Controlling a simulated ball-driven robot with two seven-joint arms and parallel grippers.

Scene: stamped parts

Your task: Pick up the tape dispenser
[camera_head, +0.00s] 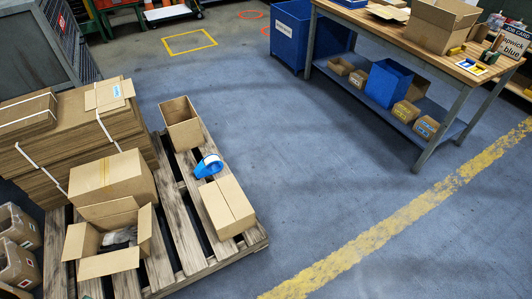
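A blue tape dispenser (208,166) with a pale roll sits on the wooden pallet (160,270) at the lower left. It lies between an open tall carton (182,124) behind it and a closed carton (227,206) in front of it. It looks close to the closed carton's far edge; I cannot tell whether they touch. Neither of my grippers is in view.
An open carton (112,238) and a taped carton (112,178) stand on the pallet's left part, beside strapped cardboard stacks (75,135). A workbench (425,55) with boxes stands at the upper right. The blue-grey floor (300,160) between is clear.

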